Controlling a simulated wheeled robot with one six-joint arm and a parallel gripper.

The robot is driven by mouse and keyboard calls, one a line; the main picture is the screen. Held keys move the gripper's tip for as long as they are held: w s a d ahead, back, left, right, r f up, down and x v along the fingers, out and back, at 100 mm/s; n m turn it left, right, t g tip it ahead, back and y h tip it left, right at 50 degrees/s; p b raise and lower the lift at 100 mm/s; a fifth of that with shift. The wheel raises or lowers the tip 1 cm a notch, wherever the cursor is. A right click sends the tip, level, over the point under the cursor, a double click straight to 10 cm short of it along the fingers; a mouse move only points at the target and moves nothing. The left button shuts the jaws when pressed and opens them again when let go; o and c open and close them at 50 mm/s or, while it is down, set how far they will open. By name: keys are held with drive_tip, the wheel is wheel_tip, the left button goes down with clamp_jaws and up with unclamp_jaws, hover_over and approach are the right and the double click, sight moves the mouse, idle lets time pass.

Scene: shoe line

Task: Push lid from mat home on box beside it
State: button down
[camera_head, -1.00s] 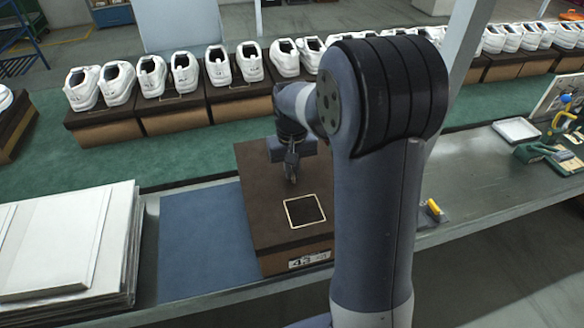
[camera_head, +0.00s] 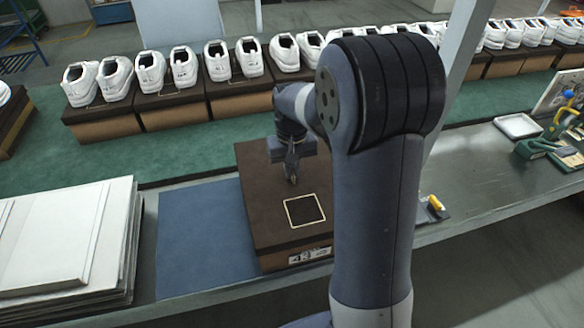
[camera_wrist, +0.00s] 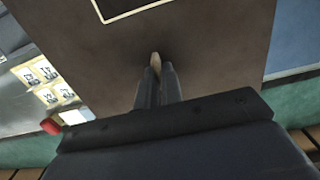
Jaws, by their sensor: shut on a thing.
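The dark brown lid (camera_head: 259,198), with a pale square outline on its top, lies on the shoe box (camera_head: 277,262). The box's tan front with a "43" label shows below the lid's edge. I cannot tell whether the lid sits fully down. The blue mat (camera_head: 200,245) left of the box is bare. My gripper (camera_head: 292,178) points down at the lid's top, behind the square outline. In the wrist view its fingers (camera_wrist: 157,72) are nearly together at a small tan piece (camera_wrist: 155,58) over the lid (camera_wrist: 205,45). Their exact contact is unclear.
A stack of white sheets (camera_head: 60,240) lies left of the mat. Shoes on boxes (camera_head: 170,110) line the green belt (camera_head: 170,155) behind. A white tray (camera_head: 517,126) and tools (camera_head: 545,150) lie at the right.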

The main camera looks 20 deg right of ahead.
drive_tip(key=shift+f, duration=0.3)
drive_tip(key=c, duration=1.5)
unclamp_jaws()
wheel_tip(320, 180, up, 11)
drive_tip(key=shift+f, duration=0.15)
wheel_tip(320, 180, down, 10)
drive_tip(key=shift+f, duration=0.15)
drive_tip(key=shift+r, duration=0.25)
